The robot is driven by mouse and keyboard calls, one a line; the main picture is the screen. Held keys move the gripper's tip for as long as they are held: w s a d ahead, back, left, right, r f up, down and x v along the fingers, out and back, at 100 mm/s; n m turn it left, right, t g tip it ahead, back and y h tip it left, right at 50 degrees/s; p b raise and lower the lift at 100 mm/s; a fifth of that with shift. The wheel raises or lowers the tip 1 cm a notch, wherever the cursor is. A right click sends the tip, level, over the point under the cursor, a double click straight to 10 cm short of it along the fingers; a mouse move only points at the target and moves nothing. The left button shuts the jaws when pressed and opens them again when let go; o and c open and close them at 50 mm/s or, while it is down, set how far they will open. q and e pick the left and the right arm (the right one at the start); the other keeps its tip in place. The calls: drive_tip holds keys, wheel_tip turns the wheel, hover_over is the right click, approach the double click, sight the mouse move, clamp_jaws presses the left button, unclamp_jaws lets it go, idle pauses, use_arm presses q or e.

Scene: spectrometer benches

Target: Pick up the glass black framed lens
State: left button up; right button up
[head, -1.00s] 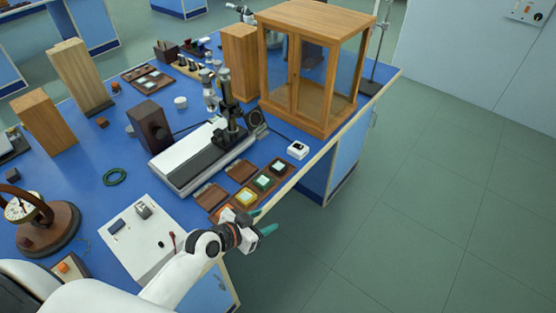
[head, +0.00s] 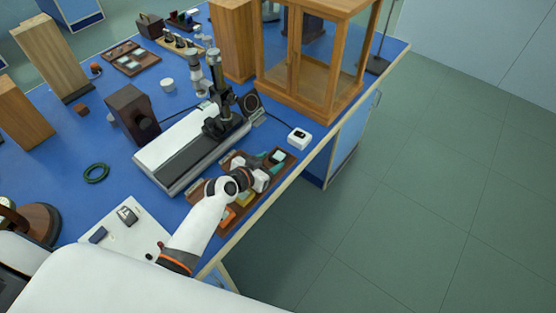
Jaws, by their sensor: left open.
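A wooden tray (head: 222,229) at the bench's front edge holds several small square framed pieces. The piece at its far right end has pale, clear-looking glass in a dark frame and looks like the black framed lens (head: 279,156). My left gripper (head: 269,170) is open above the tray, with its teal fingertips close to this lens, on its near side. I cannot tell whether they touch it. The gripper hides the middle of the tray. An orange piece (head: 228,216) and a yellow piece (head: 243,200) show nearer. My right gripper is not in view.
A white and black optical instrument (head: 190,146) stands just behind the tray. A small white box (head: 299,138) sits right of it, near the bench edge. A wooden glass-sided cabinet (head: 311,75) stands behind. A white panel (head: 125,233) lies to the left. Open floor lies right.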

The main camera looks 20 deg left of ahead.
sight(279, 157)
use_arm(q)
drive_tip(key=x, duration=0.2)
drive_tip(key=b+x, duration=0.1)
drive_tip(key=shift+w+d, duration=0.3)
drive_tip(key=shift+d, duration=0.05)
drive_tip(key=shift+w+f, duration=0.1)
drive_tip(key=shift+w, duration=0.05)
drive_tip(key=shift+c, duration=3.1)
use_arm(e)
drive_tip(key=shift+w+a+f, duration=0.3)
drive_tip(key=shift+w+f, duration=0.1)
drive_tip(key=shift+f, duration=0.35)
